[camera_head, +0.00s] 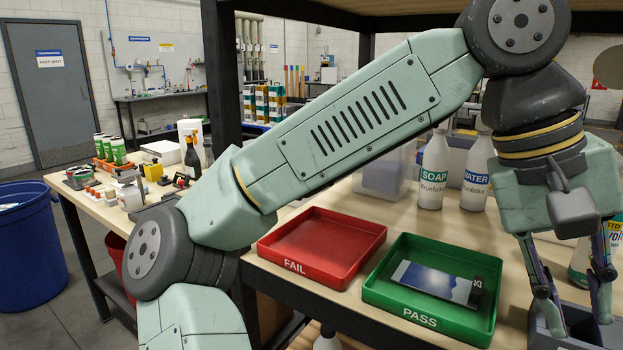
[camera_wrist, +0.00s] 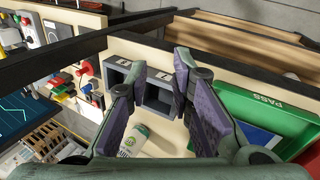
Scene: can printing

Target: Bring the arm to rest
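My arm stretches across the head view, and my gripper (camera_head: 579,322) hangs at the right edge, to the right of the green PASS tray. In the wrist view my gripper (camera_wrist: 160,64) has its two fingers apart with nothing between them. Below them are grey open-topped boxes (camera_wrist: 157,108). One grey box (camera_head: 542,332) also shows partly behind the fingers in the head view.
The red FAIL tray (camera_head: 318,255) looks empty. Soap (camera_head: 433,172) and water (camera_head: 476,178) bottles stand behind. A bottle (camera_wrist: 134,140) lies below my gripper in the wrist view.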

